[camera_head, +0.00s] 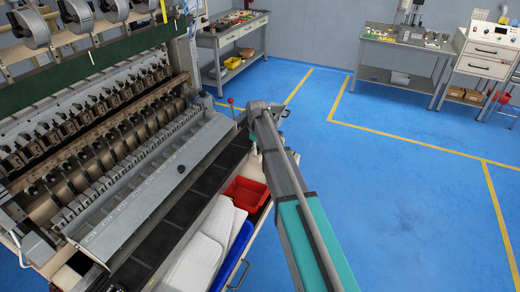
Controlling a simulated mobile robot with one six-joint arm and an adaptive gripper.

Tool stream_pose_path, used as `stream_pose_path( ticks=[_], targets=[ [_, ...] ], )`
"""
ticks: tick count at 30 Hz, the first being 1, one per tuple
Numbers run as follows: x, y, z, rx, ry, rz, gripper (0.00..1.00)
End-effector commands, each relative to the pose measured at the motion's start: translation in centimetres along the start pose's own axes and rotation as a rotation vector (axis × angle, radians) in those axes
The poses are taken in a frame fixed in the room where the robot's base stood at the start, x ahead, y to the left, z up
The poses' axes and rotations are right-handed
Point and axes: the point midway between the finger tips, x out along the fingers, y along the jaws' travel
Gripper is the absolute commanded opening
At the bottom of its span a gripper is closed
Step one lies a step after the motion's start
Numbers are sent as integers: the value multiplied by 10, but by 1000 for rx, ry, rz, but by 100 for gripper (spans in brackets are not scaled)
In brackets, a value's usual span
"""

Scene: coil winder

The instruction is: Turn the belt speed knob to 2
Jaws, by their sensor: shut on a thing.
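I cannot make out the belt speed knob or its scale in the head view. A small dark round part (181,169) sits on the front rail of the coil winder (150,205), but I cannot tell what it is. My arm reaches up from the bottom right to the far right end of the winder. My gripper does not show; it is hidden by or beyond the arm's far end. What it touches is hidden too.
A red-tipped lever (230,101) stands close left of my arm's far end. A red bin (246,192) and white trays (205,245) lie along the winder's front. Workbenches (230,30) (400,45) and a cabinet (487,50) stand behind. The blue floor at right is clear.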

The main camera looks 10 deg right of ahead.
Motion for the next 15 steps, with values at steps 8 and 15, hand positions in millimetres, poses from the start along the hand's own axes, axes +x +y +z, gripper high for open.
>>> stream_pose_path(
  ticks=[8, 15],
  targets=[
    [0, -1, -5, -4, 11, -1, 0],
    [0, -1, -5, -4, 11, -1, 39]
  ],
)
